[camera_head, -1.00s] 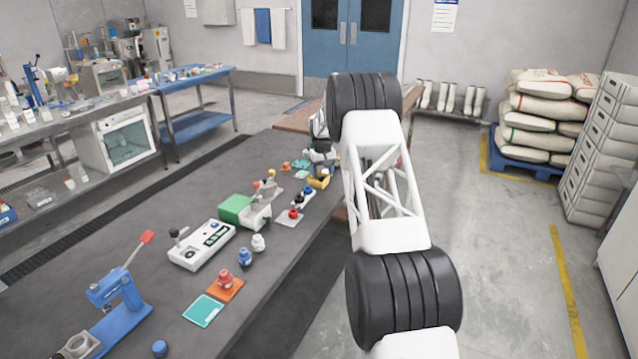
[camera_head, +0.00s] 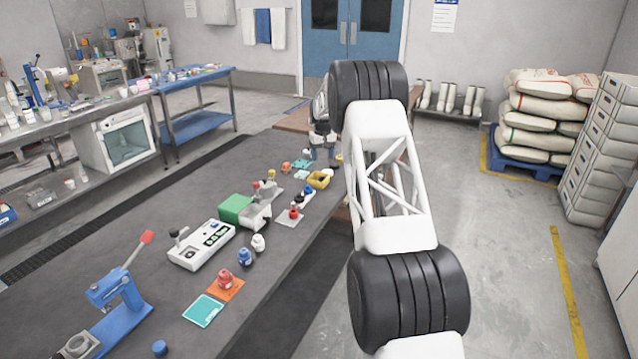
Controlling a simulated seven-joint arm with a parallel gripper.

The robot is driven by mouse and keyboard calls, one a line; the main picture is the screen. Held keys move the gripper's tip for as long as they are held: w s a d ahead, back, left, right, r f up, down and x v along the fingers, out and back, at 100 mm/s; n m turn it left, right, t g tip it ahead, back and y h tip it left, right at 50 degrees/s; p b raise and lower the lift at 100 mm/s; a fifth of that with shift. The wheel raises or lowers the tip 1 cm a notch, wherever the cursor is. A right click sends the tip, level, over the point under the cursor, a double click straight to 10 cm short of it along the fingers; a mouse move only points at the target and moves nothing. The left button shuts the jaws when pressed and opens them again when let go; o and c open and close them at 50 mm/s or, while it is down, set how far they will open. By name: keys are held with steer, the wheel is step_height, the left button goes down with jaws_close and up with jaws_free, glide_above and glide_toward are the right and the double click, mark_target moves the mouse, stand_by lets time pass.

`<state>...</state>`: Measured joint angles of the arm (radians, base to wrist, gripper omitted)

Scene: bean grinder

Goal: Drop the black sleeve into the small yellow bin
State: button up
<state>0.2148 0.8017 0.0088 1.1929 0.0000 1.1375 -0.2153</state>
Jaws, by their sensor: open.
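The small yellow bin (camera_head: 319,180) stands on the dark bench near its right edge, beyond the middle of the bench. My gripper (camera_head: 323,157) is above and just behind the bin in the picture, apart from it. Its jaws are open, and I see nothing held between them, though they are small here. I cannot make out the black sleeve. The inside of the bin is too small and dark to tell what lies in it.
A green box (camera_head: 235,209) and a white control box (camera_head: 202,245) stand left of the bin. A blue lever press (camera_head: 118,300) is at the near left. Several small coloured pieces lie around the bin. My arm passes over the bench's right side.

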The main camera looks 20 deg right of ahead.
steer(key=shift+r, duration=0.2)
stand_by(0.7)
steer(key=s+a+r, duration=0.4)
steer(key=s+r, duration=0.3)
steer(key=s+a+r, duration=0.4)
steer(key=s+r, duration=0.3)
steer(key=r, duration=0.1)
steer(key=s+a+r, duration=0.2)
steer(key=s+r, duration=0.1)
steer(key=s, duration=0.4)
steer(key=s+a+r+t, duration=0.1)
steer(key=s+a+r, duration=0.2)
steer(key=s, duration=0.4)
steer(key=s+a+r, duration=0.2)
steer(key=s+r, duration=0.1)
steer(key=s, duration=0.4)
steer(key=s+a+r+t, duration=0.1)
steer(key=s+a, duration=0.2)
steer(key=s, duration=0.8)
steer(key=s+a, duration=0.2)
steer(key=s, duration=0.9)
steer(key=s+a+f, duration=0.1)
steer(key=s+f, duration=0.3)
steer(key=s, duration=0.7)
steer(key=s+a+f, duration=0.2)
steer(key=s+f, duration=0.1)
steer(key=s, duration=0.7)
steer(key=shift+s+f+t, duration=0.3)
steer(key=shift+s+f, duration=0.05)
steer(key=shift+s, duration=0.05)
